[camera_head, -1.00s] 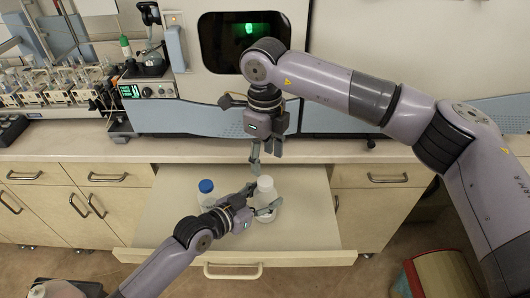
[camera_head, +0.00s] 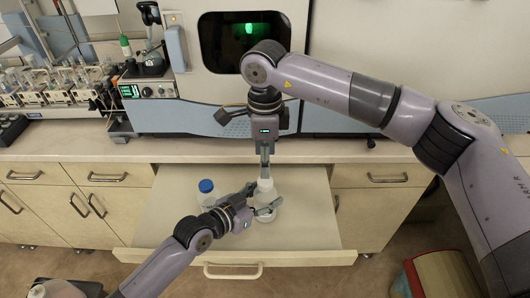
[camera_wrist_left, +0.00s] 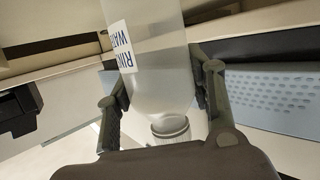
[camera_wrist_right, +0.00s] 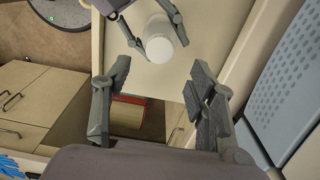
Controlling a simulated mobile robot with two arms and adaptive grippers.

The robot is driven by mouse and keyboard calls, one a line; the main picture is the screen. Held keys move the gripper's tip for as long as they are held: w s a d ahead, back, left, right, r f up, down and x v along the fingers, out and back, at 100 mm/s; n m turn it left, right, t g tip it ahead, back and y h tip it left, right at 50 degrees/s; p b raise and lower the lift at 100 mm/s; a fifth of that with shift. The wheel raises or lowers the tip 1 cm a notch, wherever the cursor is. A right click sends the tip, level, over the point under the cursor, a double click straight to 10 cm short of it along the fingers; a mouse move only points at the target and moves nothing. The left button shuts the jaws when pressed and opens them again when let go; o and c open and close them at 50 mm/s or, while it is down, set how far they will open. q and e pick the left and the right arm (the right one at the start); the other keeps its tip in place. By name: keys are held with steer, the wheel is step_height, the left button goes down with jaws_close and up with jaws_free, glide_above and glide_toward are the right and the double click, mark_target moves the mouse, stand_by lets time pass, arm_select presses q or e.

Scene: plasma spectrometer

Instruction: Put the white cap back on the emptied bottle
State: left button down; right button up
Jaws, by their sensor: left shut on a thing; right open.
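My left gripper (camera_head: 265,208) is shut on a translucent bottle (camera_wrist_left: 160,75) with a label reading partly "RIN" and "WATE". It holds the bottle upright over the open drawer. A white round top that looks like the white cap (camera_head: 265,183) is at the bottle's upper end; it also shows from above in the right wrist view (camera_wrist_right: 160,50). In the left wrist view the neck (camera_wrist_left: 170,128) is partly hidden by my gripper. I cannot tell how firmly the cap sits. My right gripper (camera_head: 264,171) is open and empty, just above the bottle top, its fingers (camera_wrist_right: 158,100) apart.
A blue-capped bottle (camera_head: 206,190) stands in the open drawer (camera_head: 170,215), left of the held bottle. The counter edge (camera_head: 315,152) and the spectrometer (camera_head: 185,120) lie behind. Bare drawer floor shows on the right.

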mark_target(265, 181)
step_height(265, 181, down, 7)
stand_by(0.3)
steer(key=shift+c, duration=0.6)
jaws_close()
steer(key=shift+o, duration=0.9)
jaws_free()
step_height(265, 181, up, 12)
